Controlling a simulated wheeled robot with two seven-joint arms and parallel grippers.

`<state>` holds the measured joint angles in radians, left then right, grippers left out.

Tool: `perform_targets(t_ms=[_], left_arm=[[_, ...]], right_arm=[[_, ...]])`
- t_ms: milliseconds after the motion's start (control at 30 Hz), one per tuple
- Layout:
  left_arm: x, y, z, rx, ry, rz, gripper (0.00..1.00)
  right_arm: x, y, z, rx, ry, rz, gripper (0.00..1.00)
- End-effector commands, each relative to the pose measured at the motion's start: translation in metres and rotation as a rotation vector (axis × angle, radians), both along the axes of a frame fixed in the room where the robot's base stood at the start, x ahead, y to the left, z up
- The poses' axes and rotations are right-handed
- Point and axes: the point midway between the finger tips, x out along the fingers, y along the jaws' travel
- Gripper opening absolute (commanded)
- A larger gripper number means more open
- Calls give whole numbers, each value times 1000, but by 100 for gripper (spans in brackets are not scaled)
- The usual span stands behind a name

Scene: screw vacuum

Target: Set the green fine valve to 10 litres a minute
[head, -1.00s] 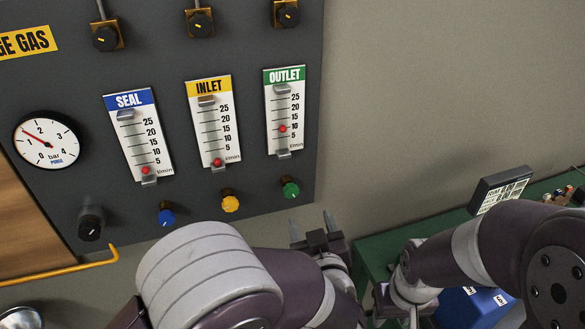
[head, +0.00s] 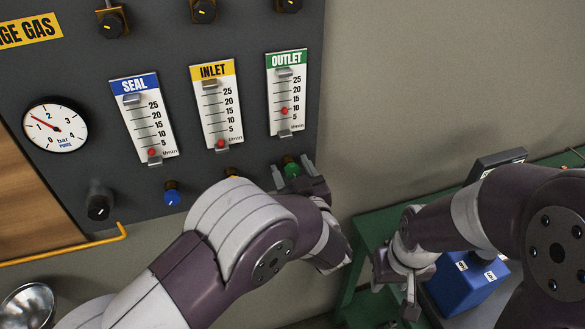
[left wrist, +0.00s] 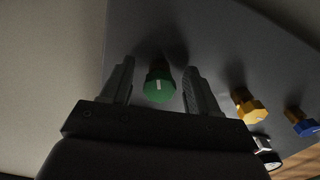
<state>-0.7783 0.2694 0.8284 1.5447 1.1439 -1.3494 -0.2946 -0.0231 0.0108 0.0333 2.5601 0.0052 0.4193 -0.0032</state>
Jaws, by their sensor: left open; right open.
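The green fine valve (head: 292,168) sits below the OUTLET flow meter (head: 280,95) on the dark panel. The red float (head: 284,111) in that meter stands close to the 10 mark. My left gripper (head: 293,180) is at the green valve and partly hides it. In the left wrist view, the green knob (left wrist: 160,86) with its white mark lies between the two open fingers of my left gripper (left wrist: 160,88), with a gap on each side. My right gripper (head: 398,295) is open, low at the right, away from the panel.
The yellow knob (left wrist: 250,106) and blue knob (left wrist: 302,124) are beside the green one. The SEAL meter (head: 143,118) and INLET meter (head: 217,105) read low. A green bench (head: 365,232) holds a blue box (head: 466,286). The grey wall right of the panel is clear.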

Motion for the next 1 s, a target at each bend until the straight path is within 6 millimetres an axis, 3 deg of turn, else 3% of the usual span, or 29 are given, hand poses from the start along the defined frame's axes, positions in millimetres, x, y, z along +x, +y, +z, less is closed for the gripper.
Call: perform_targets(t_ms=[167, 333, 533, 667, 867, 900, 933, 1000], left_arm=[[0, 0, 0, 0, 0, 0, 60], [0, 0, 0, 0, 1, 0, 6], [0, 0, 0, 6, 4, 0, 6], [-1, 0, 2, 125, 45, -2, 5], [-1, 0, -2, 144, 51, -2, 5], [-1, 0, -2, 143, 51, -2, 5], [-1, 0, -2, 143, 51, -2, 39], [-1, 0, -2, 143, 51, -2, 60]], right_arm=[[0, 0, 0, 0, 0, 0, 43], [0, 0, 0, 0, 0, 0, 43], [0, 0, 1, 0, 0, 0, 43], [0, 0, 15, 0, 0, 0, 43], [0, 0, 12, 0, 0, 0, 43], [0, 0, 12, 0, 0, 0, 43], [0, 0, 12, 0, 0, 0, 43], [0, 0, 12, 0, 0, 0, 43]])
